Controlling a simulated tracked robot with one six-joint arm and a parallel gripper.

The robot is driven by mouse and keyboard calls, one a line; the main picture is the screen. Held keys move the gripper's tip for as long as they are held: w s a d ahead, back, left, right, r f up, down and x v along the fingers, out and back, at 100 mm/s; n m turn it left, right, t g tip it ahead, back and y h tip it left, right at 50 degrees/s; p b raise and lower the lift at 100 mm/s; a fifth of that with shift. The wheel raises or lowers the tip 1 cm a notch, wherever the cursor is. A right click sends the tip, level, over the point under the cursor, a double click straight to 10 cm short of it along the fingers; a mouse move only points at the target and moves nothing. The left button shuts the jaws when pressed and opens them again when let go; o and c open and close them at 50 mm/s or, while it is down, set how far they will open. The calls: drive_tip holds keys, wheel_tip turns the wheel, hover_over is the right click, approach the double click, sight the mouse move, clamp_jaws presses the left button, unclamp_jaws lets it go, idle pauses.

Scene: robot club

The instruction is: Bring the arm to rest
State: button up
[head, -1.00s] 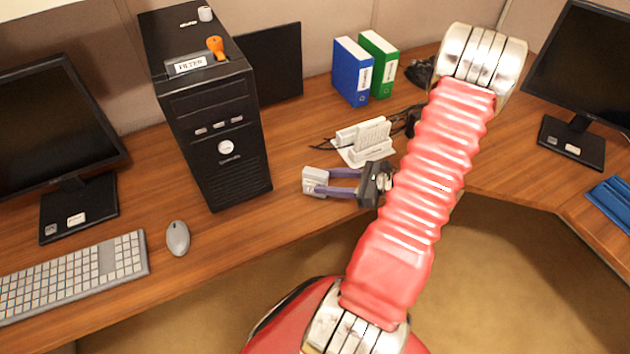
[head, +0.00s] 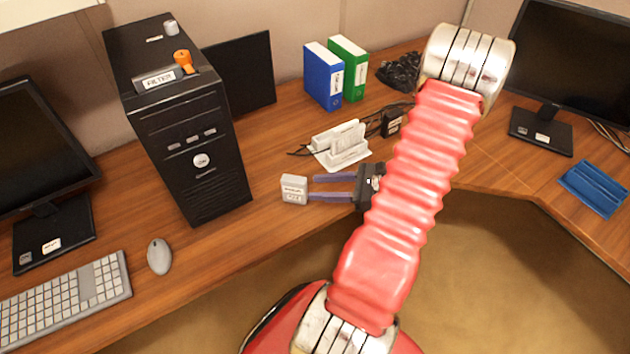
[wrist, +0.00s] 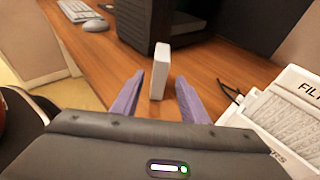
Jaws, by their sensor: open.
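My arm reaches out over the brown desk (head: 262,150) from the lower middle of the head view. My gripper (head: 313,188) is at its end, low over the desk, with two purple fingers spread and nothing gripped. A small white labelled box (head: 294,189) stands upright just beyond the fingertips in the head view, with a slight gap. In the wrist view the box (wrist: 160,70) shows between the two open fingers (wrist: 159,82), with clear space on both sides. My red arm sleeve hides part of the desk behind it.
A black computer tower (head: 190,150) stands left of the box. A white filter holder (head: 342,147) sits close behind my gripper, with cables beside it. Blue (head: 323,77) and green (head: 347,68) binders stand farther back. A mouse (head: 159,257) and keyboard (head: 65,300) lie left.

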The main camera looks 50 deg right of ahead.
idle(0.3)
drive_tip(key=shift+s+f, duration=0.15)
drive_tip(key=shift+f, duration=0.05)
drive_tip(key=s+a+n+g, duration=0.1)
drive_tip(key=s+a+f+n+g+y, duration=0.1)
drive_tip(key=a, duration=0.1)
drive_tip(key=s+a+n+g, duration=0.1)
drive_tip(key=s, duration=0.1)
drive_tip(key=shift+a+f, duration=0.3)
drive_tip(key=shift+f, duration=0.1)
drive_tip(key=w+a+r+n+g+h, duration=0.1)
drive_tip(key=a+r+n+h, duration=0.3)
drive_tip(key=a+r+n, duration=0.8)
drive_tip(key=w+a+r+n+g+h, duration=0.2)
drive_tip(key=a+r+n+g+h, duration=0.1)
drive_tip(key=a+r+n, duration=1)
wheel_tip(320, 180, up, 3)
drive_tip(key=shift+a+r+n+h, duration=0.1)
drive_tip(key=shift+a+n+h, duration=0.3)
drive_tip(key=shift+n, duration=0.7)
drive_tip(key=shift+d, duration=0.1)
